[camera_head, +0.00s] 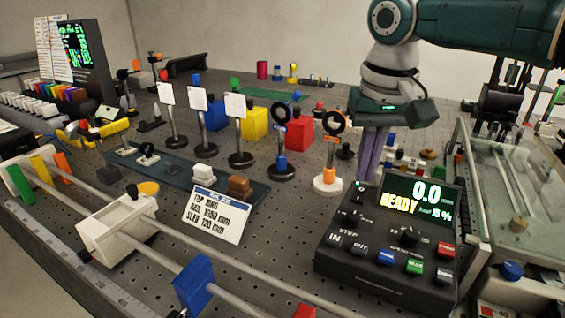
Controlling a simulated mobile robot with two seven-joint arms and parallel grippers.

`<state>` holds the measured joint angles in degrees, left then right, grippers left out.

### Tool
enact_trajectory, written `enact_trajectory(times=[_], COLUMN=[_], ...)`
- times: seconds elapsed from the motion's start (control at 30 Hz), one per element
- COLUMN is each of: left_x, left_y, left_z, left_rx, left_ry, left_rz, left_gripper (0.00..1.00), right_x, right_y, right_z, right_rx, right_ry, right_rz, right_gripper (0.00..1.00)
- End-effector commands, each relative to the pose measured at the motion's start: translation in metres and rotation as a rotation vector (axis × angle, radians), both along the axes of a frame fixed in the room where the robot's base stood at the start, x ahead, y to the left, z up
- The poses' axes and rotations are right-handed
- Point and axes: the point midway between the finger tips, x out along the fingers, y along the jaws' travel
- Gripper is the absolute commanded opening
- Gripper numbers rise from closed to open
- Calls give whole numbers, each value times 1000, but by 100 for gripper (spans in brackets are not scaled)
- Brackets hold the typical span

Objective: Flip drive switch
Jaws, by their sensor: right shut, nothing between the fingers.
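The dark control box (345,262) stands at the front right of the bench. Its tilted display (420,202) reads 0.0 and READY. A small toggle-like part (360,188) sits on the box's upper left, close to my fingertips; I cannot read its label or tell its position. My right gripper (367,172) comes down from the upper right and is shut, its fingers together and empty. The tips are at or just above the box's upper left edge; I cannot tell if they touch anything. My left gripper is not in view.
The box also carries a black knob and coloured buttons (414,266). A ring on a white-based post (328,180) stands just left of my fingers. A label card (217,216) and rail carriage (117,226) lie further left. A glass-sided case (510,190) stands right.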

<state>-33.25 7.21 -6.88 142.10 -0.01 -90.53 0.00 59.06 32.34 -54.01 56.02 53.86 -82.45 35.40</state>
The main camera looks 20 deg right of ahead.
Motion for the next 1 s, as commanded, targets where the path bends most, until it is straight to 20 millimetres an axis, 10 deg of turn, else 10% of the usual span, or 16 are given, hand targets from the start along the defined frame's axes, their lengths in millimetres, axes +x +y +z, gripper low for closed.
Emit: enact_trajectory(times=[1.0], left_x=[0], left_y=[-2], left_z=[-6], left_rx=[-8], left_ry=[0], left_rz=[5], left_gripper=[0], right_x=[0], right_y=[0], right_z=[-10], right_rx=[1], right_ry=[0], right_rz=[0], right_gripper=[0])
